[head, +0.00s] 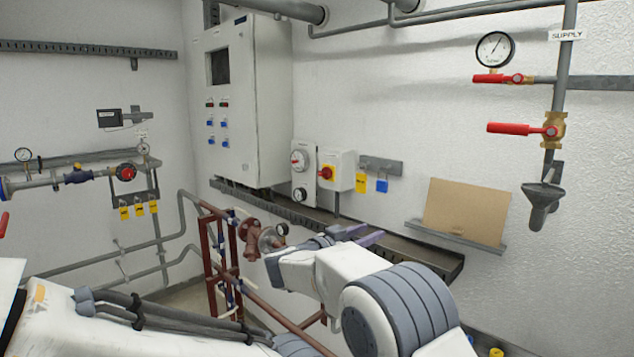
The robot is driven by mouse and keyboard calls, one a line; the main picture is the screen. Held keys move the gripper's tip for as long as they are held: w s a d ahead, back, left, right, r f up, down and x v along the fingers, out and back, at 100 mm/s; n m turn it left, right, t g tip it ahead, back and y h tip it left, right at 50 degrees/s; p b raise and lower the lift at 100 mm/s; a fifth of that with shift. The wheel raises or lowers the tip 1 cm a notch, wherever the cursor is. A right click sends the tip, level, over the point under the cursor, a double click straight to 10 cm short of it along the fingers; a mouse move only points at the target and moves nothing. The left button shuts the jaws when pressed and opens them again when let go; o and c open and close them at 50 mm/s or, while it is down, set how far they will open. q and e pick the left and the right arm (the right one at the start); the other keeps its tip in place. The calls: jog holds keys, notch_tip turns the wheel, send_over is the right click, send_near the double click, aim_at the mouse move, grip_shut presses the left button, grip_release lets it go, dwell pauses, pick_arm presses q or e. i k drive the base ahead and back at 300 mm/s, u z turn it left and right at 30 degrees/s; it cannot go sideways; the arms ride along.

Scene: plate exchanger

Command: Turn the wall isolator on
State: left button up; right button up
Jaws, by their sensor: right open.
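The wall isolator (337,171) is a white box on the back wall, right of the tall control cabinet. The handle's exact position is too small to read. My right gripper (361,236) is below and slightly right of the isolator, apart from it. Its purple fingers are open, and part of it is hidden behind my own wrist. I see nothing between the fingers. My left gripper is not in view.
A white control box with a dial (302,165) stands just left of the isolator. Yellow and blue tags (371,184) hang to its right. A dark cable tray (405,246) runs below. Red-brown pipework (214,265) stands left of my right arm. A brown board (466,210) rests on a ledge.

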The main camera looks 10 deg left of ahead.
aim_at(327, 172)
jog(key=u, duration=0.65)
jog(key=i, duration=1.85)
jog(key=z, duration=0.6)
